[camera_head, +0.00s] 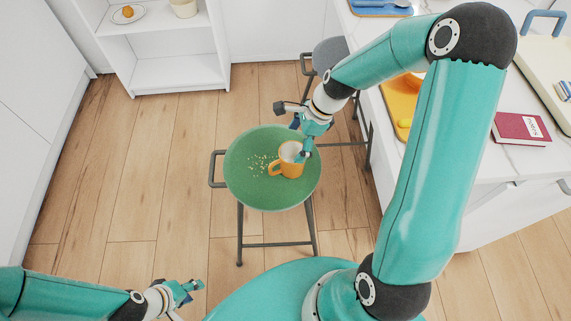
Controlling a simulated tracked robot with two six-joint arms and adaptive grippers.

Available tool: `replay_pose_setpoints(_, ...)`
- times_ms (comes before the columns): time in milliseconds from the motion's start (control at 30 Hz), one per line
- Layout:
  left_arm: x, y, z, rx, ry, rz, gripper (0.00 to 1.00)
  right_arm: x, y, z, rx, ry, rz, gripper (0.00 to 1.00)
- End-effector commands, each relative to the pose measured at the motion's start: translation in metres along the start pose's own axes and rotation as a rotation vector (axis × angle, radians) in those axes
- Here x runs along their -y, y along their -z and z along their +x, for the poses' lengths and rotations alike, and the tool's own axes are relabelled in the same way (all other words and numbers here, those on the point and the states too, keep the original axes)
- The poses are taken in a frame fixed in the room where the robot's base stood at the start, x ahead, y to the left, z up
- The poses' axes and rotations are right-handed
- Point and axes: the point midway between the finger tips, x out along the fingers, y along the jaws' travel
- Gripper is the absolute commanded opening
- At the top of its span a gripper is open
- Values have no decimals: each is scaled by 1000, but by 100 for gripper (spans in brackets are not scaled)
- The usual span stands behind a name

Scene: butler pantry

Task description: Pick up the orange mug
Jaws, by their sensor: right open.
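The orange mug (291,168) stands upright on the round green seat of a stool (250,190). Its inside is pale and its handle points left. My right gripper (303,152) reaches down from above at the mug's right rim. It is open, and a fingertip overlaps the rim in the picture; I cannot tell whether it touches. Part of the mug's right rim is hidden by the gripper. My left gripper (190,291) is low at the bottom left, over the floor and well away from the mug. Its finger opening is too small to tell.
Pale crumbs (259,163) lie on the green seat left of the mug. A grey stool (331,52) stands behind. The white counter (490,185) on the right holds a red book (521,128) and a yellow board (398,100). Wooden floor left of the stool is clear.

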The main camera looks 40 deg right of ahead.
Motion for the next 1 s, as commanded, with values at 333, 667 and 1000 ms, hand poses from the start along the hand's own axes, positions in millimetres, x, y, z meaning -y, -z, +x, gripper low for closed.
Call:
replay_pose_setpoints(333, 0, 0, 1, 0, 0, 0, 40, -2, 4, 33, 0, -6, 1, 100)
replay_pose_setpoints(667, 1, 0, 2, 0, 0, 0, 40, 0, 4, 58, 0, -1, -1, 100)
replay_pose_setpoints(1000, 1, 0, 2, 0, 0, 0, 40, 0, 3, 57, 0, -1, -2, 67)
